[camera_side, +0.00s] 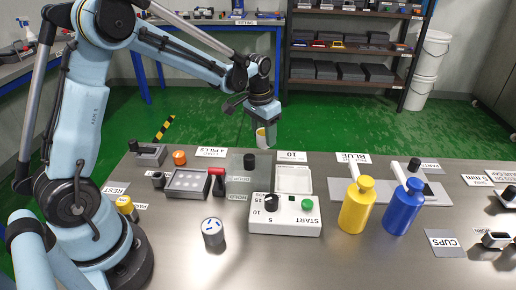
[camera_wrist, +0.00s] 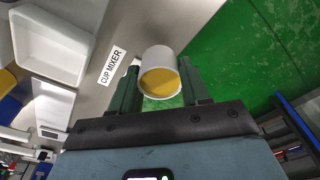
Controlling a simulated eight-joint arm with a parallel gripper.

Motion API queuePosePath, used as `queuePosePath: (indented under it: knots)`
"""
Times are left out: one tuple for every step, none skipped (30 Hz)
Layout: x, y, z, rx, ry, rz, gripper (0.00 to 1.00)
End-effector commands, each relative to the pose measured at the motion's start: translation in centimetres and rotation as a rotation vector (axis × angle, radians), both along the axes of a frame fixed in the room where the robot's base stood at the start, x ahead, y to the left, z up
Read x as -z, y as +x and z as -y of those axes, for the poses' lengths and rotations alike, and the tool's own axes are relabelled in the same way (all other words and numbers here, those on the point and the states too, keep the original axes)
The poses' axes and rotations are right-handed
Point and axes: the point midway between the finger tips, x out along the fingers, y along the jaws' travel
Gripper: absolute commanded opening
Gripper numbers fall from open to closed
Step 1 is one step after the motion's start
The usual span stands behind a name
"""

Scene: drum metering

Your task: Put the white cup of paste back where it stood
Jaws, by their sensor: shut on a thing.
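My gripper (camera_side: 262,125) is shut on the white cup of paste (camera_side: 261,140) and holds it up in the air behind the far edge of the bench. In the wrist view the cup (camera_wrist: 157,55) sits between the two dark fingers (camera_wrist: 158,66), with yellow paste showing at its mouth. A grey mat labelled CUPS (camera_side: 450,252) lies at the bench's right front; nothing stands on it. A label reading CUP MIXER (camera_wrist: 113,65) lies beside a white tray in the wrist view.
The white open tray (camera_side: 293,181) stands behind a white START box (camera_side: 284,222). A yellow bottle (camera_side: 356,207) and a blue bottle (camera_side: 403,210) stand right of it. A round white-topped container (camera_side: 213,233) stands at the front. Bare bench lies between the bottles and the mat.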

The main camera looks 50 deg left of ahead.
Motion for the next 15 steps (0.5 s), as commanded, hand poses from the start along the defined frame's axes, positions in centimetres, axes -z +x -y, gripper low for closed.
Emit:
queuePosePath:
  knots:
    - [0.4,0.1,-0.1,0.000,0.000,0.000,0.11]
    - [0.7,0.1,-0.1,0.000,0.000,0.000,0.11]
    - [1.2,0.1,-0.1,0.000,0.000,0.000,0.11]
    - [1.6,0.1,-0.1,0.000,0.000,0.000,0.11]
    - [2.1,0.1,-0.1,0.000,0.000,0.000,0.11]
    - [2.6,0.1,-0.1,0.000,0.000,0.000,0.11]
    - [3.0,0.1,0.0,0.000,0.000,0.000,0.11]
    - [3.4,0.1,0.0,0.000,0.000,0.000,0.11]
    - [3.7,0.1,0.0,0.000,0.000,0.000,0.11]
    - [3.9,0.0,0.0,0.000,0.000,0.000,0.11]
    - [4.0,0.0,0.0,0.000,0.000,0.000,0.11]
    - [4.0,0.0,0.0,0.000,0.000,0.000,0.11]
    - [4.0,0.0,0.0,0.000,0.000,0.000,0.11]
    - [4.0,0.0,0.0,0.000,0.000,0.000,0.11]
    - [4.0,0.0,0.0,0.000,0.000,0.000,0.11]
